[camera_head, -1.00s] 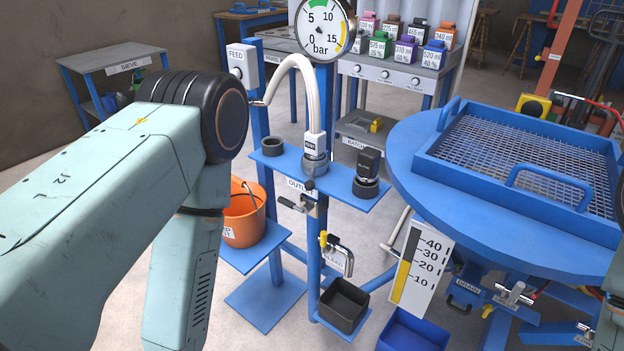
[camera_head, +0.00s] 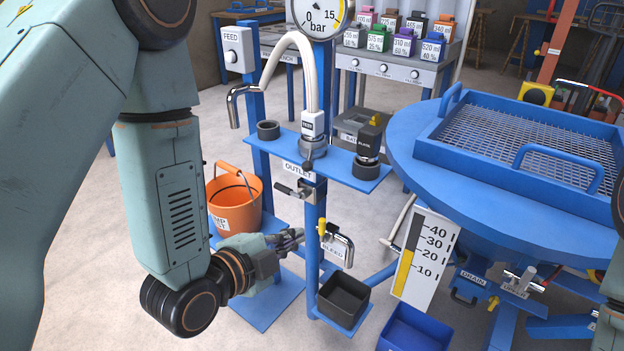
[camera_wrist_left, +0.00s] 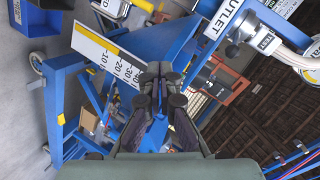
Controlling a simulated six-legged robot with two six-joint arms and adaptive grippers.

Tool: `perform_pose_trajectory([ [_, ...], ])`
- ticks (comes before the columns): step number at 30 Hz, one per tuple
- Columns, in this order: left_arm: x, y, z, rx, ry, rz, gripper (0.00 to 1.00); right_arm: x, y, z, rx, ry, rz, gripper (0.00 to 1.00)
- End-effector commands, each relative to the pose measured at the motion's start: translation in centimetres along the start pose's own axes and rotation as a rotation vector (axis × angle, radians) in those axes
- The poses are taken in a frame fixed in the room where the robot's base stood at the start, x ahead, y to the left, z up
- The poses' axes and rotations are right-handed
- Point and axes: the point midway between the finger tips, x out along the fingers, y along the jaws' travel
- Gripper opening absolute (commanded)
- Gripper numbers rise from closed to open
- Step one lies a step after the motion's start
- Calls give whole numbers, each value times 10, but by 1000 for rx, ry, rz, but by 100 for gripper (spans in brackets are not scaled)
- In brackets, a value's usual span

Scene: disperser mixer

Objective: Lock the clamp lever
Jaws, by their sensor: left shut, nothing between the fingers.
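My left gripper (camera_head: 292,238) is shut and empty, to the left of the blue post and below the outlet shelf. In the left wrist view its fingers (camera_wrist_left: 160,78) are together. A metal lever with a dark end (camera_head: 296,190) sits on the post just under the OUTLET label, above my gripper and apart from it. I cannot tell for certain that it is the clamp lever. The hose coupling marked TEST (camera_head: 313,125) stands upright on the blue shelf (camera_head: 340,168) and also shows in the left wrist view (camera_wrist_left: 268,42). My right gripper is out of view.
A yellow-handled BLEED valve (camera_head: 335,242) is just right of my left gripper, over a black bin (camera_head: 343,300). An orange bucket (camera_head: 234,200) stands behind my left forearm. A blue round table with a mesh tray (camera_head: 520,150) fills the right.

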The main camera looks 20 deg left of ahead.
Motion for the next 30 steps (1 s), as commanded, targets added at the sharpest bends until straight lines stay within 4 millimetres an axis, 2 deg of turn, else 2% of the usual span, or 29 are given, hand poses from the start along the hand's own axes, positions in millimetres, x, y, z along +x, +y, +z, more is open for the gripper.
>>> perform_pose_trajectory([
  [6,-5,-31,-24,338,82,-158,0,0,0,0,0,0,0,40],
  [12,-10,-48,-35,561,93,-262,0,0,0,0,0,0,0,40],
  [18,-11,-51,-36,652,81,-285,0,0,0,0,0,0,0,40],
  [30,-8,-51,-36,660,81,-284,0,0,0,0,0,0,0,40],
])
